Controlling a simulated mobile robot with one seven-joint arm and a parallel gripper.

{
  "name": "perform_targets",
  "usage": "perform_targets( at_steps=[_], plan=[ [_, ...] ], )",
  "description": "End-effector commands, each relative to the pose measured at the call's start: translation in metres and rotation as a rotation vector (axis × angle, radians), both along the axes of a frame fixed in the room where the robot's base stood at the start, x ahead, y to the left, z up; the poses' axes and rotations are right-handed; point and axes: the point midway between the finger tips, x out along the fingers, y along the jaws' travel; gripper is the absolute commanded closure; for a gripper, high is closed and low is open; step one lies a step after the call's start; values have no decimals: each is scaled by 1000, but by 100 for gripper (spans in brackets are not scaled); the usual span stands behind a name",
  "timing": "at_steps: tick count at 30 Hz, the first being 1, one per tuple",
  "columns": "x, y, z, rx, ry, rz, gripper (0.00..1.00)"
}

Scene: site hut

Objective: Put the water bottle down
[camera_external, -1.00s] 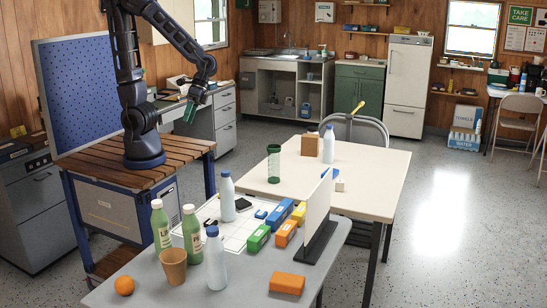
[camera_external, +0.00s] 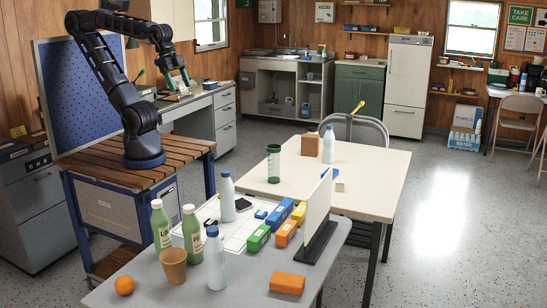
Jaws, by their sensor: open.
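Three pale blue-white water bottles with caps stand upright. One water bottle (camera_external: 215,262) is at the front of the grey table (camera_external: 245,288). Another water bottle (camera_external: 227,198) stands on the white gridded sheet (camera_external: 238,230) farther back on that table. A third water bottle (camera_external: 328,146) stands on the cream table (camera_external: 375,180) beside a brown box. I cannot tell which one the task means. My gripper (camera_external: 178,82) is open and empty, raised at the upper left, well away from all three bottles. Its fingers are small in this view.
Two green bottles (camera_external: 161,228), a brown cup (camera_external: 173,268) and an orange (camera_external: 124,285) crowd the grey table's left. Coloured boxes (camera_external: 259,238) and an upright white panel (camera_external: 318,215) stand to the right. A green tumbler (camera_external: 273,164) is on the cream table.

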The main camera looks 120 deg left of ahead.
Motion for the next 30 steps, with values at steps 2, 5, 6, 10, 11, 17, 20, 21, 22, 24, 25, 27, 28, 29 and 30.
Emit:
perform_targets(
  at_steps=[2,5,6,10,11,17,20,21,22,24,25,27,28,29,30],
  plan=[
    [-1,1,1,4,-6,-3,24],
    [-1,1,1,4,-6,-3,24],
    [-1,1,1,4,-6,-3,24],
    [-1,1,1,4,-5,-2,24],
    [-1,1,1,4,-5,-2,24],
    [3,-1,-2,-5,12,5,24],
    [10,-4,-10,-28,52,22,24],
    [14,-6,-15,-40,74,30,24],
    [17,-8,-18,-52,91,38,24],
    [25,-12,-28,-81,136,58,24],
    [28,-13,-31,-94,154,66,24],
    [36,-18,-41,-126,198,86,24],
    [39,-19,-45,-138,215,95,24],
    [42,-20,-49,-153,234,105,24],
    [46,-22,-55,-171,258,117,24]
  ],
)
